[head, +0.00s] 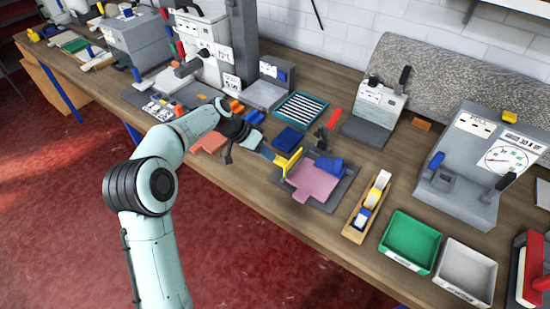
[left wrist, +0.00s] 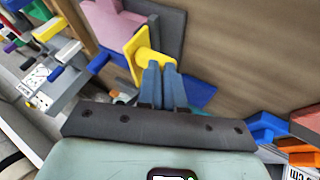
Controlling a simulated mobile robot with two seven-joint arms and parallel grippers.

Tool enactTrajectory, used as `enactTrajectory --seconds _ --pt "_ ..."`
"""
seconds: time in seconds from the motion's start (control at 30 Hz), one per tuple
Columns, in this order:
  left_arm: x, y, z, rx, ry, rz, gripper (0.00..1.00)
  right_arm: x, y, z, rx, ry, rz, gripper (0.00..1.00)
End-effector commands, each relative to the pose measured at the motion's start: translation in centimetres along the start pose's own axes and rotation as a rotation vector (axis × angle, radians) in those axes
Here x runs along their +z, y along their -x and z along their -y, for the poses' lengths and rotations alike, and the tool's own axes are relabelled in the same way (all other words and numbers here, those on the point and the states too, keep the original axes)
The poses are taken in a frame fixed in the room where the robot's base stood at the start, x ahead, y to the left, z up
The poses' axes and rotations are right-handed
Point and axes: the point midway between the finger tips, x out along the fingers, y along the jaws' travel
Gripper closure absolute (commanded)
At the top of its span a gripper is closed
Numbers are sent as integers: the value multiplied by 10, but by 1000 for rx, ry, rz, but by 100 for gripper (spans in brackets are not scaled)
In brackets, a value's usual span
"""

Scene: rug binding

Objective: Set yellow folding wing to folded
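The yellow folding wing (head: 290,161) stands upright at the left side of the pink piece (head: 312,180) on a dark grey base plate (head: 339,192). In the left wrist view the yellow wing (left wrist: 136,48) shows as a plate with a short knob-like part. My left gripper (head: 269,153) reaches the wing from the left. In the left wrist view its blue fingers (left wrist: 160,68) are close together, tips at the knob-like part and seeming to touch it. I see no clear grip around it. A blue part (head: 329,164) lies at the plate's far right. My right gripper is out of view.
A wooden holder with coloured rolls (head: 355,221), a green tray (head: 424,238) and a white tray (head: 477,262) stand to the right. A red-handled device (head: 327,132) and a dark blue pad (head: 288,138) are behind. Bare wood lies in front of the plate.

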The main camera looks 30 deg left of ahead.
Motion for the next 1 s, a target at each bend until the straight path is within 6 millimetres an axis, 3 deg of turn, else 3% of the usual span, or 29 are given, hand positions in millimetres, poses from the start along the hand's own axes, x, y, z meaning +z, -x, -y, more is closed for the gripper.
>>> enactTrajectory --seconds 0.03,0.2,1.0 --pt "1 -8 -14 20 -6 8 100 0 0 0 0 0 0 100" --pt "1 -16 -28 24 -4 10 100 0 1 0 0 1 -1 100" --pt "0 -16 -34 -37 -27 18 100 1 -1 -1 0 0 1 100"
